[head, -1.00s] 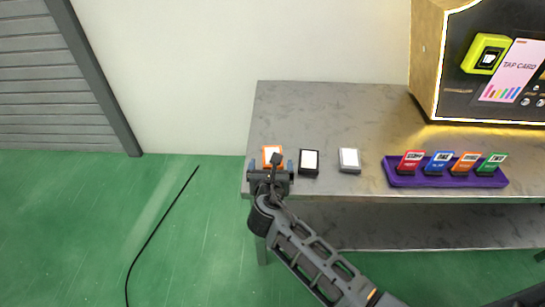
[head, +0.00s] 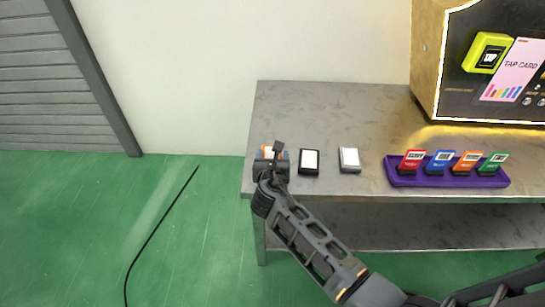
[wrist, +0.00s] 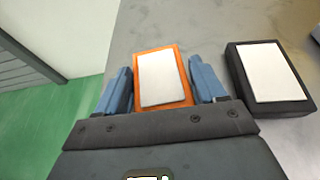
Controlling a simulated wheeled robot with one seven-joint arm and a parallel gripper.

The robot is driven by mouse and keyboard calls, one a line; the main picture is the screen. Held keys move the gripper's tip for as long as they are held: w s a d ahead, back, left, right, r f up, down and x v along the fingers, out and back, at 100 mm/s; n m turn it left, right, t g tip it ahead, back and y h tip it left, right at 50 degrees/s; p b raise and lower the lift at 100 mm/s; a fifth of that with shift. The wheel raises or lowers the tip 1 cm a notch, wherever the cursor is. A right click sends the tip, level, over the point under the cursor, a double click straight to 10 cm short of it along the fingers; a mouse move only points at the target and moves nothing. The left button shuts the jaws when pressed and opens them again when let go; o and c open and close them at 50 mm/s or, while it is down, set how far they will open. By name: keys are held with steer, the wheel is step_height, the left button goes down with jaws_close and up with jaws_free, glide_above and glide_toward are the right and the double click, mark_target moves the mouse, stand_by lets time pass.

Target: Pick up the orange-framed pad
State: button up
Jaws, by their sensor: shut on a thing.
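The orange-framed pad (wrist: 163,80), with a white face, lies between the two blue fingers of my gripper (wrist: 160,90) in the wrist view. My gripper is shut on it, one finger along each side. In the head view my gripper (head: 271,156) is at the table's front left corner and covers most of the orange-framed pad (head: 266,149). I cannot tell whether the pad is clear of the tabletop.
A black-framed pad (head: 309,161) lies close to the right of my gripper, and a grey-framed pad (head: 349,159) beyond it. A purple tray (head: 403,180) holds several coloured items. A machine (head: 427,60) stands at the back right. The table (head: 320,115) behind the pads is clear.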

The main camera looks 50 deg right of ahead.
steer(key=c, duration=0.4)
steer(key=shift+c, duration=0.2)
